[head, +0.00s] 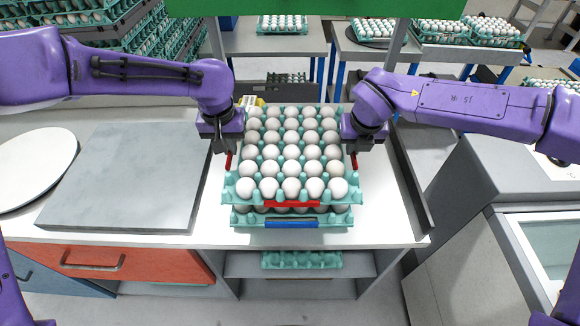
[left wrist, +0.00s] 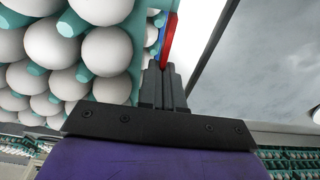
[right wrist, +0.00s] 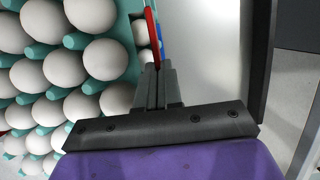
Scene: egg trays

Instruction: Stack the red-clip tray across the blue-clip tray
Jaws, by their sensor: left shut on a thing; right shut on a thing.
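The red-clip tray (head: 233,192) is teal, full of white eggs, with a red clip (head: 292,204) on its front edge. It lies above the blue-clip tray (head: 245,221), whose blue clip (head: 291,224) shows at the front. Eggs show in the narrow gap between them; I cannot tell whether the upper tray rests or hangs just above. My left gripper (head: 227,150) is shut on the red-clip tray's left side clip, also in the left wrist view (left wrist: 169,42). My right gripper (head: 354,149) is shut on its right side clip, also in the right wrist view (right wrist: 151,35).
A grey slab (head: 125,185) and a white round plate (head: 35,165) lie on the counter at left. A dark raised edge (head: 408,185) borders it at right. A small yellow-and-white item (head: 251,101) sits behind the trays. More egg trays stand on back tables.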

